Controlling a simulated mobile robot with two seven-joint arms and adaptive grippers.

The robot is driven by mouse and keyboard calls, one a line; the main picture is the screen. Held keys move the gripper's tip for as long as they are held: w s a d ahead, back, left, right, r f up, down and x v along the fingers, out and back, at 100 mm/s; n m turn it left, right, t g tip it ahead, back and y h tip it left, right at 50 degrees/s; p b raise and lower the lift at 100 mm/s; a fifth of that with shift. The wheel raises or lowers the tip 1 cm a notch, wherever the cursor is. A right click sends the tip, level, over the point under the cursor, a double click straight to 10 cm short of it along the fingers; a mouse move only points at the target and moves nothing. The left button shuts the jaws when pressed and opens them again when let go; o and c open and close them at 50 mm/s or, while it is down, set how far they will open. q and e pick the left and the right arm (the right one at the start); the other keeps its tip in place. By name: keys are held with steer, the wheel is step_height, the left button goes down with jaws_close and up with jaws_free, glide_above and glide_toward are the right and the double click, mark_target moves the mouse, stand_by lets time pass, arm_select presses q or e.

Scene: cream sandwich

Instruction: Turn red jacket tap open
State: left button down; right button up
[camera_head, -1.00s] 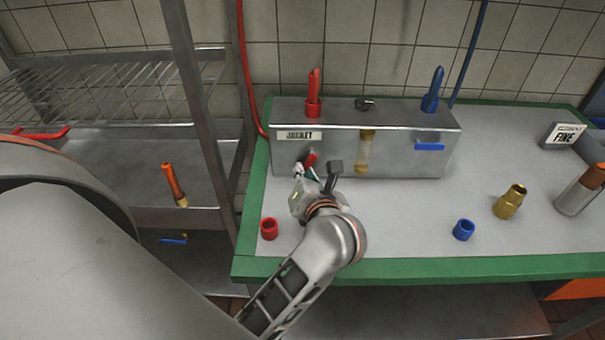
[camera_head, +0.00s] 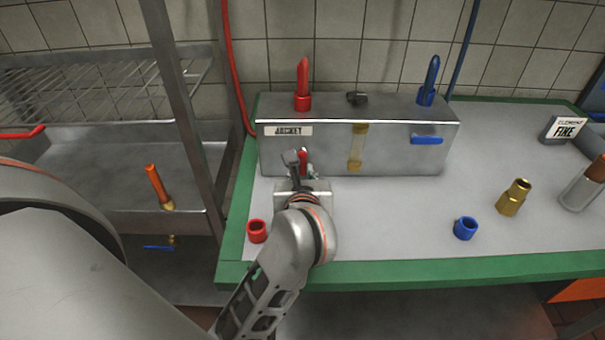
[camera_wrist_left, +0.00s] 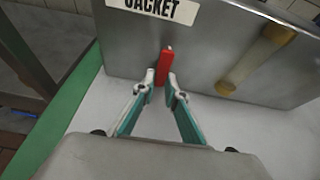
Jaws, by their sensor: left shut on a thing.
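The red jacket tap (camera_head: 303,160) is on the front of the metal box, below the JACKET label (camera_head: 288,131). In the left wrist view the red tap handle (camera_wrist_left: 163,68) points roughly up and down, leaning slightly. My left gripper (camera_head: 300,172) is at the tap; in the left wrist view its fingertips (camera_wrist_left: 161,78) are closed in on either side of the handle's lower part. In the head view my wrist hides part of the tap. My right gripper is not in view.
The metal box (camera_head: 220,150) also carries a blue tap (camera_head: 427,140), a sight tube (camera_head: 357,147) and red and blue upright fittings. A red ring (camera_head: 257,231), a blue ring (camera_head: 466,228) and a brass fitting (camera_head: 514,197) stand on the green-edged bench. A metal rack stands left.

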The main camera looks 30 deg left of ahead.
arm_select(q)
steer(key=shift+r, duration=0.1)
steer(key=c, duration=2.1)
jaws_free()
steer(key=shift+o, duration=0.3)
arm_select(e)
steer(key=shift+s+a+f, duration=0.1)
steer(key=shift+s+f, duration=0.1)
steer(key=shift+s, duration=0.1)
